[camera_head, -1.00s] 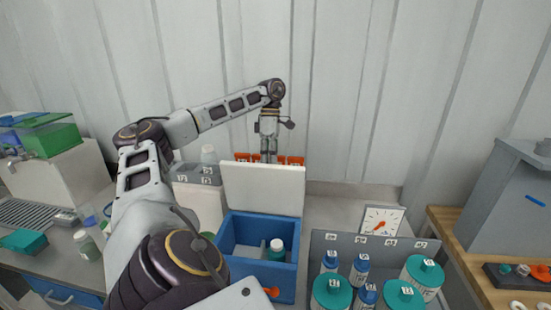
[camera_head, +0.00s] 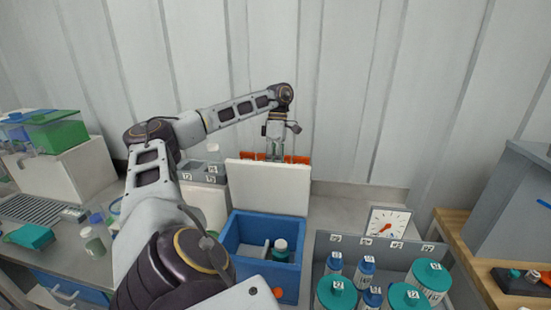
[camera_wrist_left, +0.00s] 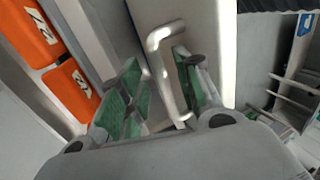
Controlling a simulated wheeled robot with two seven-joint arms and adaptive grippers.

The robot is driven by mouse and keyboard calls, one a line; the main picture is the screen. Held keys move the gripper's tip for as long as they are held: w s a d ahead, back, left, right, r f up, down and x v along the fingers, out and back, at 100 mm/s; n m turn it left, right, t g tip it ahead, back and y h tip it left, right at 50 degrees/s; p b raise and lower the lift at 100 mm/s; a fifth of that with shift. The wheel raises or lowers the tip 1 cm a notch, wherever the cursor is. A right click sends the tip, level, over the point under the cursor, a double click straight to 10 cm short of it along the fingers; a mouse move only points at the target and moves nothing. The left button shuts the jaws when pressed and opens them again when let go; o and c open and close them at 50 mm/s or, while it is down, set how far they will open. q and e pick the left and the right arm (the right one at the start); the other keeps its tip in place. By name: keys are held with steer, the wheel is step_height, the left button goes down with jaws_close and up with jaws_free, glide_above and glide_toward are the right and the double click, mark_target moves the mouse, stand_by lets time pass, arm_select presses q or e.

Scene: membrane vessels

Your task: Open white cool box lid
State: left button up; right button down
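The blue cool box (camera_head: 262,283) stands open at the lower middle of the head view. Its white lid (camera_head: 268,188) stands upright along the box's back edge. Narrow gaps seem to show beside the handle. My right gripper is not in view.
A grey bin (camera_head: 334,241) with several teal- and blue-capped bottles stands right of the box. A dial clock (camera_head: 388,225) is behind it. Orange labelled blocks (camera_head: 298,159) stand near the wall; they also show in the left wrist view (camera_wrist_left: 72,88).

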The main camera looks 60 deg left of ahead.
arm_select(q)
steer(key=shift+w+a+r, duration=0.15)
steer(key=shift+a+r, duration=0.1)
steer(key=shift+r, duration=0.05)
stand_by(0.4)
steer(key=shift+v, duration=0.8)
steer(key=shift+w+a+r, duration=0.1)
steer(key=shift+a+r, duration=0.25)
steer(key=shift+r, duration=0.2)
stand_by(0.4)
steer(key=shift+w+r, duration=0.3)
steer(key=shift+r, duration=0.25)
steer(key=shift+v, duration=1.2)
steer(key=shift+w, duration=0.1)
